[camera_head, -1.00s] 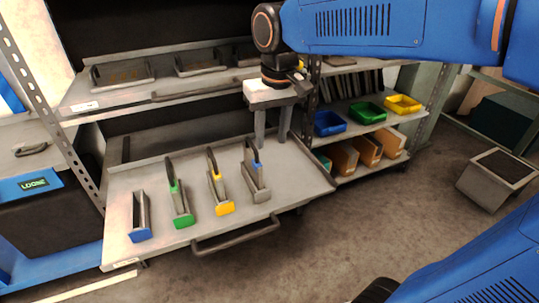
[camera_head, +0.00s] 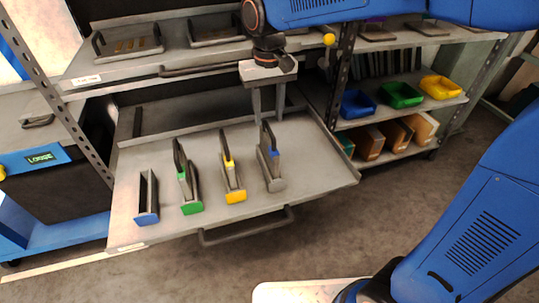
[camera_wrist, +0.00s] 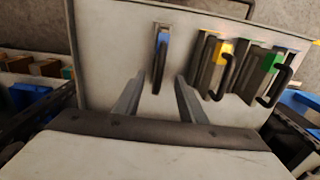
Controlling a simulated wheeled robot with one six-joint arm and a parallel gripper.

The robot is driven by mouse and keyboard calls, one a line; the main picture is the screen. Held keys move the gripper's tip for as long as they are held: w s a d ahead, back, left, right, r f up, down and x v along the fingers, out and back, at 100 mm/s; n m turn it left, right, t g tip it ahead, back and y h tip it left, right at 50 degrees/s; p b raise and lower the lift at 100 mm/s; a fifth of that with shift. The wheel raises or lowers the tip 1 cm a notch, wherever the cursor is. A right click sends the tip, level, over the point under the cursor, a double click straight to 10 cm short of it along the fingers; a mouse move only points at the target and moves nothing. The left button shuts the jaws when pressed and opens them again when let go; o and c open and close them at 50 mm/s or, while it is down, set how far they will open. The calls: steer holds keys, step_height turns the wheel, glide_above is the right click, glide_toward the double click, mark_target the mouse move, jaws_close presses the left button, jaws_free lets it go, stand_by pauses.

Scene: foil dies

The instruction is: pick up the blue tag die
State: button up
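The blue tag die (camera_head: 269,160) stands upright in a grey-fronted holder, rightmost of the row on the pulled-out tray (camera_head: 318,165). It has a dark curved handle and a blue tag. My gripper (camera_head: 269,112) is open and empty, fingers pointing down, just above and behind the die's handle in the head view. In the wrist view, the blue tag die (camera_wrist: 161,60) shows between the two spread fingers (camera_wrist: 161,82), apart from both. A green tag die (camera_head: 184,172) and a yellow tag die (camera_head: 230,170) stand to its left. A blue-fronted holder (camera_head: 147,216) at far left looks empty.
The tray's handle (camera_head: 245,227) sticks out in front. A shelf with more holders (camera_head: 130,48) lies above and behind. Blue (camera_head: 357,104), green (camera_head: 400,96) and yellow (camera_head: 440,88) bins stand on the right rack. The tray's right side is clear.

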mark_target(269, 140)
step_height(269, 140, down, 10)
steer(key=shift+f, duration=0.2)
stand_by(0.4)
jaws_close()
steer(key=shift+r, duration=0.1)
stand_by(1.3)
